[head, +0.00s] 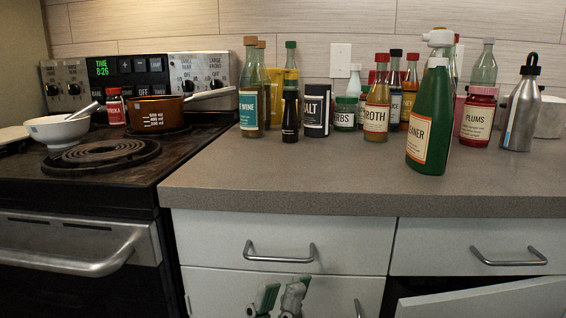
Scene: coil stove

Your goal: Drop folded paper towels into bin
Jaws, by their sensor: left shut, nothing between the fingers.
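My left gripper (283,290) shows at the bottom edge, low in front of the white cabinet fronts and below the counter edge. Its grey fingers carry green parts; it is shut and holds nothing. My right gripper is not in view. I see no folded paper towels and no bin in this view.
The grey counter (300,185) has a clear front. A green cleaner bottle (431,125) stands forward of several bottles and jars. The stove (70,185) with a pot (153,112) and a white bowl (58,132) is left. A white cabinet door (490,302) stands open, lower right.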

